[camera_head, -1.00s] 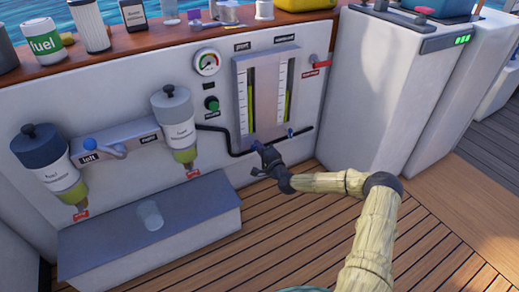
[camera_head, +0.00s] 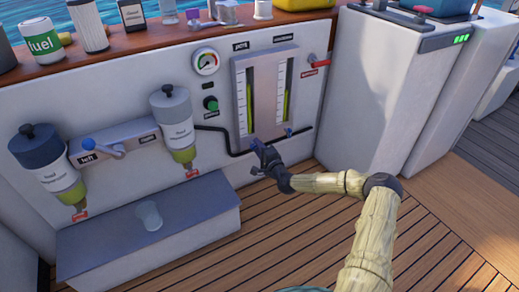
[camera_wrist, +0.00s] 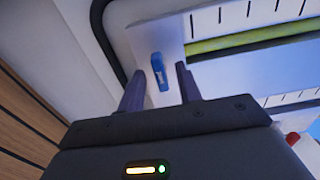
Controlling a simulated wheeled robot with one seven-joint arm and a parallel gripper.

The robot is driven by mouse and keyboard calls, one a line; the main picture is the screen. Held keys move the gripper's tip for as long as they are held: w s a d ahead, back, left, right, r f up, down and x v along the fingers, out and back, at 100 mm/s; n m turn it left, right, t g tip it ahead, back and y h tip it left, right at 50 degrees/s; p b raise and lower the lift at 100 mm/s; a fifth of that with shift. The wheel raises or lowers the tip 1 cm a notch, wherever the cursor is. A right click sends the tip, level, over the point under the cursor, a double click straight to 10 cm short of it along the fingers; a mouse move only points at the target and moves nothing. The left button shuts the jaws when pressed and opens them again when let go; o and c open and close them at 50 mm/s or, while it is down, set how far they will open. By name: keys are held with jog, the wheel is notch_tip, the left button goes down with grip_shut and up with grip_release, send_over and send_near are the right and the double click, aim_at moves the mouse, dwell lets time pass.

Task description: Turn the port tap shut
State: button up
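The port tap is a small blue lever (camera_wrist: 159,72) at the foot of the port sight gauge (camera_head: 250,100), the left of two upright gauges on a grey panel. In the wrist view it lies between the two dark fingers of my gripper (camera_wrist: 160,84), with a gap on each side. My gripper (camera_head: 260,155) is open and holds nothing. In the head view it is at the bottom left of the gauge panel and largely covers the port tap. Whether a finger touches the tap cannot be told.
A second blue tap (camera_head: 289,132) is under the starboard gauge, to the right. A red lever (camera_head: 319,62) is on the wall at the panel's upper right. A black hose (camera_head: 225,137) runs along the wall to the taps. The wooden deck (camera_head: 285,225) below is clear.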

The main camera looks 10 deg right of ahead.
jog(key=p+v, duration=0.7)
jog(key=v, duration=1)
jog(key=shift+s, duration=0.2)
jog(key=shift+r, duration=0.1)
